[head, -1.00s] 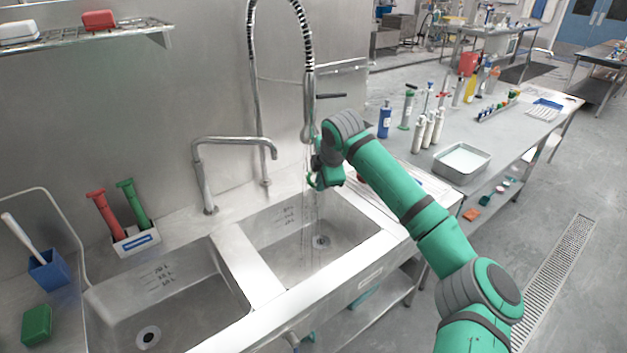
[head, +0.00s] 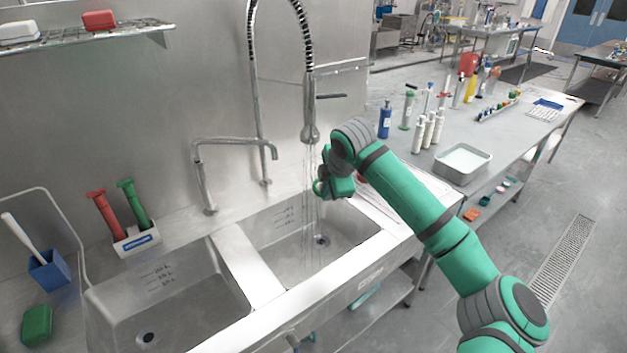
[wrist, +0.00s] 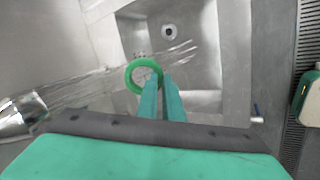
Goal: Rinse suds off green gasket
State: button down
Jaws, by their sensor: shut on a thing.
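The green gasket (wrist: 131,76) is a ring held at the tips of my gripper (wrist: 160,82) in the wrist view, over the right sink basin (wrist: 205,50). In the head view the gasket (head: 317,188) shows as a small green loop at the left of my gripper (head: 326,187). The spray head (head: 310,133) above runs thin streams of water (head: 309,180) down into the basin. The streams pass at or close to the gasket; I cannot tell exactly where they meet it. No suds can be made out on the gasket at this size.
A swivel faucet (head: 235,141) stands between the basins, left of the streams. A holder (head: 136,241) with red and green tools sits behind the left basin (head: 190,305). The side table at right carries bottles and a tray of liquid (head: 462,161).

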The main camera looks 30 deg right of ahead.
jog(key=shift+s+a, duration=0.15)
jog(key=shift+s, duration=0.75)
jog(key=shift+s+a, duration=0.15)
jog(key=shift+s, duration=0.7)
jog(key=s+r, duration=0.4)
jog(key=s, duration=0.1)
jog(key=shift+a, duration=0.4)
jog(key=shift+w, duration=0.1)
dwell(0.8)
